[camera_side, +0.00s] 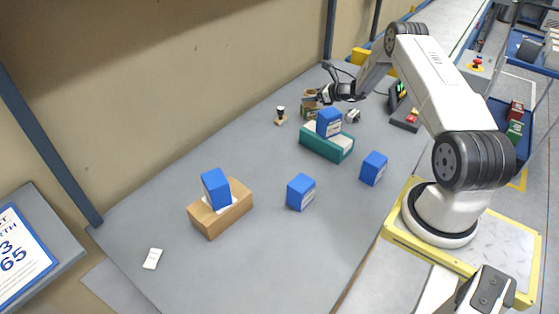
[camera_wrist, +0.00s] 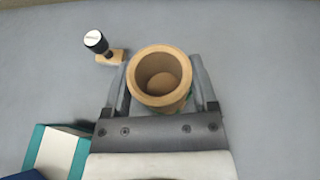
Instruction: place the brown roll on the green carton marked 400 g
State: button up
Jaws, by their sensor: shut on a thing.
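The brown roll (camera_wrist: 160,97) is a hollow tube seen from its open end in the wrist view. My gripper (camera_wrist: 161,82) is shut on it, with one finger on each side. In the side view the roll (camera_side: 311,92) is at my gripper (camera_side: 321,97), at the far end of the table. A green carton (camera_side: 308,113) shows directly below the roll, and a sliver of green shows under its rim in the wrist view. Whether the roll touches the carton is hard to tell. The 400 g marking cannot be read.
A black-handled stamp (camera_side: 281,116) on a wooden base stands left of the carton. A teal box (camera_side: 318,146) with a blue box (camera_side: 329,122) on it is nearer. Other blue boxes and a brown box (camera_side: 222,218) stand further forward. The near table is mostly free.

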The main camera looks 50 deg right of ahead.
jog(key=shift+f, duration=0.5)
jog(key=shift+f, duration=0.15)
jog(key=o, duration=1.1)
jog(key=shift+o, duration=0.2)
jog(key=shift+s+d+r, duration=0.1)
jog(key=shift+s+r, duration=0.3)
jog(key=shift+s, duration=0.1)
jog(key=v, duration=1.1)
jog(key=shift+f, duration=0.1)
